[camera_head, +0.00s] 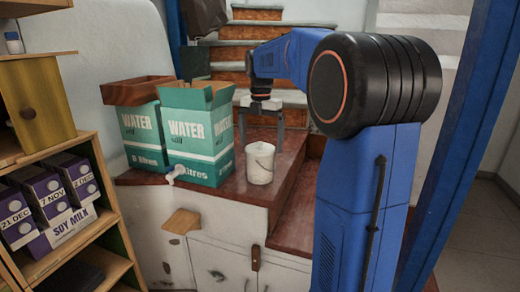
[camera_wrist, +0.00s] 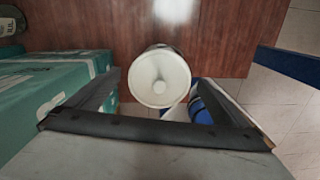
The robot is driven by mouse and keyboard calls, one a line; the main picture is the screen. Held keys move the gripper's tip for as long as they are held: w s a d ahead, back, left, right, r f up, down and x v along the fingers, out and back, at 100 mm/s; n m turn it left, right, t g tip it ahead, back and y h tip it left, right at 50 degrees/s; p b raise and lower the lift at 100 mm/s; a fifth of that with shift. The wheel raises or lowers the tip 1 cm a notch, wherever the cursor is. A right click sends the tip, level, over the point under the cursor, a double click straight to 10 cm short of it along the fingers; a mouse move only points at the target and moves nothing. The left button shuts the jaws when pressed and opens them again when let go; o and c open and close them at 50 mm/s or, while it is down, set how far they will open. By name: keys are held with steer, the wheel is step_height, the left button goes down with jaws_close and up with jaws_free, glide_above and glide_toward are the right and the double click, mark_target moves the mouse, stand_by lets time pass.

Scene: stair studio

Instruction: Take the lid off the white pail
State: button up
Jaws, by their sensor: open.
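The white pail (camera_head: 260,166) stands upright on the reddish-brown wooden top, right of the water boxes. In the wrist view I look down on its round pale lid (camera_wrist: 161,78), which has a small raised knob in its middle. The lid sits on the pail. My gripper (camera_head: 261,141) is open and empty, fingers pointing down, above and slightly behind the pail in the head view. In the wrist view the fingers of my gripper (camera_wrist: 155,80) spread to either side of the lid, with no visible contact. The pail's wall is mostly hidden beneath the lid there.
Two green water boxes (camera_head: 197,132) stand close left of the pail, one with open flaps. A wooden tray (camera_head: 137,91) rests on the rear box. A white spout (camera_head: 176,173) sticks out at the front. Brick-faced stairs (camera_head: 228,55) rise behind. Shelves with soy milk cartons (camera_head: 45,208) are at left.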

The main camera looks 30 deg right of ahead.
steer(key=c, duration=1)
